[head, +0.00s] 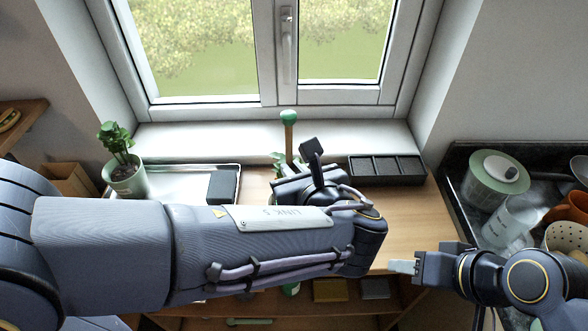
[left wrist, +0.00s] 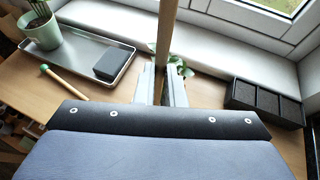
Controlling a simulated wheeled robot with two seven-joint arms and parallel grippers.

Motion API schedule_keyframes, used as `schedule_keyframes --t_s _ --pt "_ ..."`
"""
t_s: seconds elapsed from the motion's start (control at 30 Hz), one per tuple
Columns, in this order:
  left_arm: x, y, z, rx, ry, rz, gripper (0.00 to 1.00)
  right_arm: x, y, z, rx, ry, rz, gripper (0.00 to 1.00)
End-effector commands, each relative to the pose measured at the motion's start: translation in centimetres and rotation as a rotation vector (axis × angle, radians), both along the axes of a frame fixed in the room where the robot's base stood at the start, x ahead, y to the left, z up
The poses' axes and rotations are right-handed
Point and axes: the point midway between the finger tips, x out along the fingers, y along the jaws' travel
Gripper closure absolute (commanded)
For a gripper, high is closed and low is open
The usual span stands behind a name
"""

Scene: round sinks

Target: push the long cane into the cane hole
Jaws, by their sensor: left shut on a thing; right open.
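The long cane (head: 289,135) is a wooden stick with a green ball on top. It stands about upright before the window. In the left wrist view the cane (left wrist: 166,35) runs down to the fingers of my left gripper (left wrist: 161,84), which are shut on it. In the head view my left arm hides the fingers and the cane's lower part. Green leaves (left wrist: 177,66) show right behind the fingers. I cannot see the cane hole. My right gripper (head: 405,266) is open and empty, right of the left wrist, by the table's right side.
A potted plant (head: 128,178) and a dark block (head: 223,187) are on a metal tray (head: 178,173) at left. A short green-tipped stick (left wrist: 62,83) lies before it. A black compartment box (head: 386,169) stands at the back right. Dishes crowd the sink at far right.

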Motion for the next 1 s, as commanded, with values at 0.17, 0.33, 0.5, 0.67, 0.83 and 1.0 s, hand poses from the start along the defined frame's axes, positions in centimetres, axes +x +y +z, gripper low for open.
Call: schedule_keyframes --t_s 0.17,0.33,0.5,0.67,0.83,1.0 --pt "0.0 0.0 0.0 0.000 0.000 0.000 0.80 0.0 0.0 0.0 0.000 0.000 0.000 0.54" --pt "0.0 0.0 0.0 0.000 0.000 -0.001 0.65 0.0 0.0 0.0 0.000 0.000 0.000 0.54" --pt "0.0 0.0 0.0 0.000 0.000 -0.001 0.65 0.0 0.0 0.0 0.000 0.000 0.000 0.54" --pt "-0.8 -0.4 0.4 -0.003 -0.002 -0.003 0.65 0.0 0.0 -0.1 0.000 0.000 0.000 0.54" --pt "-3.3 -1.3 1.5 -0.003 -0.003 -0.005 0.65 0.0 0.0 -0.5 0.000 0.000 0.000 0.54" --pt "-5.5 -2.1 2.6 -0.003 -0.002 -0.003 0.65 0.0 0.0 -0.7 0.000 0.000 0.000 0.54"
